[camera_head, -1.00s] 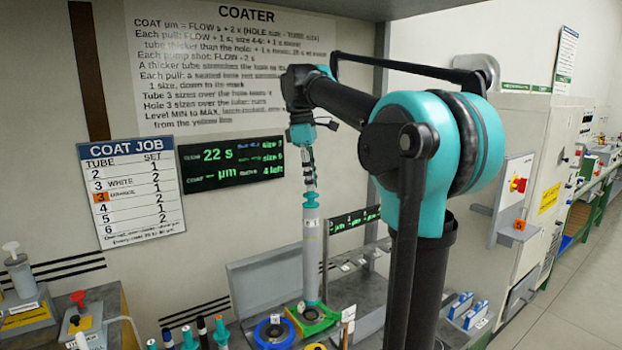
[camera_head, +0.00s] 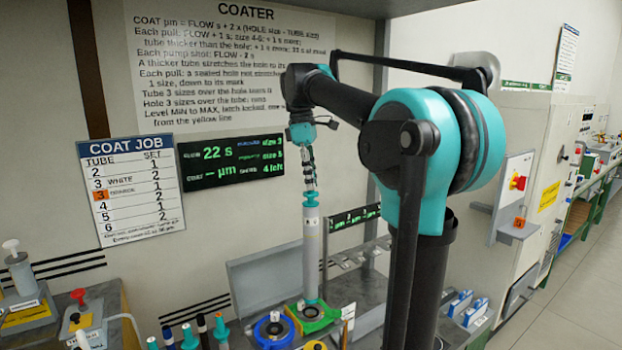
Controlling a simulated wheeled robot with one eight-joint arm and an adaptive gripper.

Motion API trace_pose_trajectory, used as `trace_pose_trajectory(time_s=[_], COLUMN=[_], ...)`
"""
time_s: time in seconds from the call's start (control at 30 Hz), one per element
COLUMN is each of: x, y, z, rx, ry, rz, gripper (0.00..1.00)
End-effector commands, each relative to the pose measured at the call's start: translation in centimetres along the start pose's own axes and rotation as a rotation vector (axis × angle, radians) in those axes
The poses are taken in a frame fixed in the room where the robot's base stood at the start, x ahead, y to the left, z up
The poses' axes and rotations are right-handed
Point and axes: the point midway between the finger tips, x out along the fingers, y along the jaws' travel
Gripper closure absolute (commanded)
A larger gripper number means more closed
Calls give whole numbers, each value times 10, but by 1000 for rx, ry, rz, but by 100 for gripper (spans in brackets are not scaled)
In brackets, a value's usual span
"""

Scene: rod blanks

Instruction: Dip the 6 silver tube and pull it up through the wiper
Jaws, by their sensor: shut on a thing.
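The silver tube (camera_head: 311,250) stands upright, with a teal fitting (camera_head: 310,198) at its top. My gripper (camera_head: 309,183) is above it, shut on the tube's top fitting; the fingertips are small in this view. The tube's lower end meets a green wiper-like holder (camera_head: 318,319) with a dark ring on the bench. I cannot tell how far the tube reaches into the opening. The size mark on the tube is too small to read.
A blue ring holder (camera_head: 273,330) sits just left of the green one. Several teal- and dark-topped tubes (camera_head: 190,338) stand at front left. A display (camera_head: 231,162) reads 22 s, beside the COAT JOB card (camera_head: 130,190). My arm hides the bench at right.

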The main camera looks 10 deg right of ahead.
Motion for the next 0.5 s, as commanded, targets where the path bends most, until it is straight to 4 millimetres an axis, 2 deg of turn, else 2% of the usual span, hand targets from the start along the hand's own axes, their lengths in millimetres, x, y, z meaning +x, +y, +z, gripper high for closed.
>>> trace_pose_trajectory(time_s=[0.5], x=[14], y=[0], z=[-2], rx=[0], ry=[0], rz=[0], gripper=[100])
